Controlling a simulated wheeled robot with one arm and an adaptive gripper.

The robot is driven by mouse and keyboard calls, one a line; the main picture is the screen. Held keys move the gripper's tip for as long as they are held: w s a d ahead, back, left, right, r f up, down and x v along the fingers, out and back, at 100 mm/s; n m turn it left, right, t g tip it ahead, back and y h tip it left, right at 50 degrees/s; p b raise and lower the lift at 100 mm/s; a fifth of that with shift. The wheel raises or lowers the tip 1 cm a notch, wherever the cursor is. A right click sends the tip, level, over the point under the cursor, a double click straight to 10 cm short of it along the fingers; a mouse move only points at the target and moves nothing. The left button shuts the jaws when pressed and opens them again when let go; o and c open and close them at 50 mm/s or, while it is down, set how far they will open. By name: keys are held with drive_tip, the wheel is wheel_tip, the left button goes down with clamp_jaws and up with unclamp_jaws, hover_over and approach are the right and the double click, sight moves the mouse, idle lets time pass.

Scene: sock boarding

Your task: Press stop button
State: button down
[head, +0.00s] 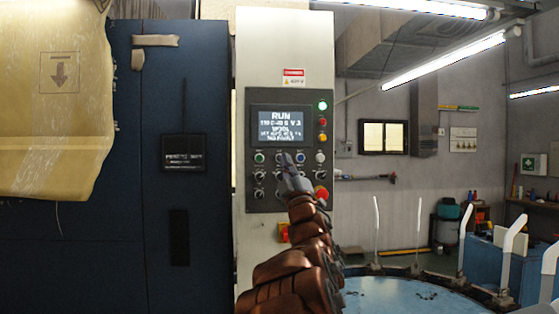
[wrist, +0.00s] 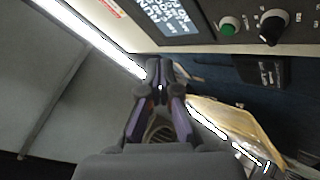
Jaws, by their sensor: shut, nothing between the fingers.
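The control panel (head: 252,130) stands upright on a pale cabinet, with a lit screen (head: 280,124) reading RUN. A row of buttons and knobs sits below the screen, with a green button (head: 259,158) at its left. My gripper (head: 286,160) is shut and empty, its tip overlapping the middle of this row and hiding what is behind it. A red mushroom button (head: 321,192) shows to the right of my wrist. No label marks the stop button legibly. In the wrist view my gripper (wrist: 155,72) is shut, below the screen (wrist: 165,18) and left of a green button (wrist: 228,27).
Green, red and yellow round fittings run down the panel's right side; the green lamp (head: 322,105) is lit. A dark blue cabinet (head: 150,90) stands at left. A round blue table (head: 400,295) with upright white forms (head: 513,225) is at lower right.

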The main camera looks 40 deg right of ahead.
drive_tip(key=shift+w, duration=0.1)
drive_tip(key=w+d+p, duration=0.2)
drive_tip(key=w+d, duration=0.3)
drive_tip(key=w, duration=0.1)
drive_tip(key=shift+w+d, duration=0.15)
drive_tip(key=shift+w, duration=0.25)
idle(0.5)
idle(1.2)
drive_tip(key=shift+w+d, duration=0.25)
drive_tip(key=shift+w, duration=0.15)
